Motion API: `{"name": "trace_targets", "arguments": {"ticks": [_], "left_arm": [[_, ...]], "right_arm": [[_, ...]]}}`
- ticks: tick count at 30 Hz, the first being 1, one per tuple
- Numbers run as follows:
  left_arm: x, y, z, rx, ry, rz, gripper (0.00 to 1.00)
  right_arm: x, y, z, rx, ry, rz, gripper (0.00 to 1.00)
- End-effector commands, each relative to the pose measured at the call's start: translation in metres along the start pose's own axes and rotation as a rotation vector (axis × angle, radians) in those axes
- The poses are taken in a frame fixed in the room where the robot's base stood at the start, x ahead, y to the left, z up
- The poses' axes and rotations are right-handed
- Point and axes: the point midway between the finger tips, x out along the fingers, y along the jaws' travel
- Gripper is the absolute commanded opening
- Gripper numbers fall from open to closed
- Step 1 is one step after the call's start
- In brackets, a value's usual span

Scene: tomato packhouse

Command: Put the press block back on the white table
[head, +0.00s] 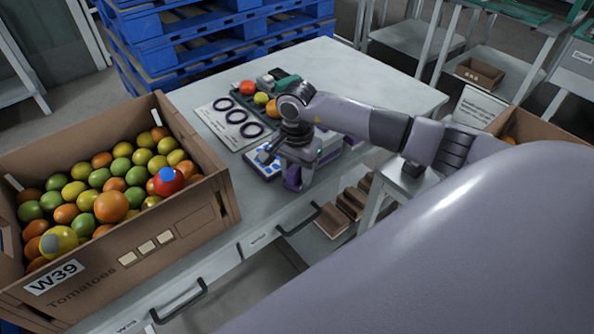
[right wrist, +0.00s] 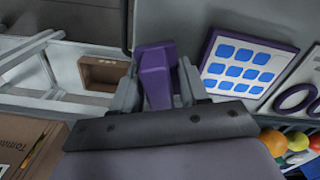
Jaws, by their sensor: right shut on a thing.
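The white table (head: 350,72) runs across the middle of the head view. My right gripper (head: 294,172) is at its front edge, just right of a pad with blue squares (head: 264,158). I cannot tell whether the block touches the table. My left gripper is out of view.
A cardboard crate (head: 190,222) of tomatoes stands at the left. Drawer handles (head: 300,219) stick out in front. The table's far right part is clear.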

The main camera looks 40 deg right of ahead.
Motion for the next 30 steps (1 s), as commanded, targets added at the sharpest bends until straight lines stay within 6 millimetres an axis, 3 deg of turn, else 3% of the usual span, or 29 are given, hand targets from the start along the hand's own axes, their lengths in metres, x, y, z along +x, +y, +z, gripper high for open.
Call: {"name": "trace_targets", "arguments": {"ticks": [21, 22, 24, 30], "left_arm": [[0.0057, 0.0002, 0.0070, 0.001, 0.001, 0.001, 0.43], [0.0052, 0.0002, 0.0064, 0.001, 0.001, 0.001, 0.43], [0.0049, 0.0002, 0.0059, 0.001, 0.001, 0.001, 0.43], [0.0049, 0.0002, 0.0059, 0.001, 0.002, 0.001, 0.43]], "right_arm": [[0.0089, -0.0001, 0.0000, 0.000, 0.000, -0.001, 0.22], [0.0080, -0.0002, 0.0000, 0.000, 0.000, -0.001, 0.51], [0.0077, -0.0001, 0.0001, 0.000, 0.000, -0.001, 0.73], [0.0075, -0.0005, 0.0000, 0.000, 0.000, -0.002, 0.74]]}}
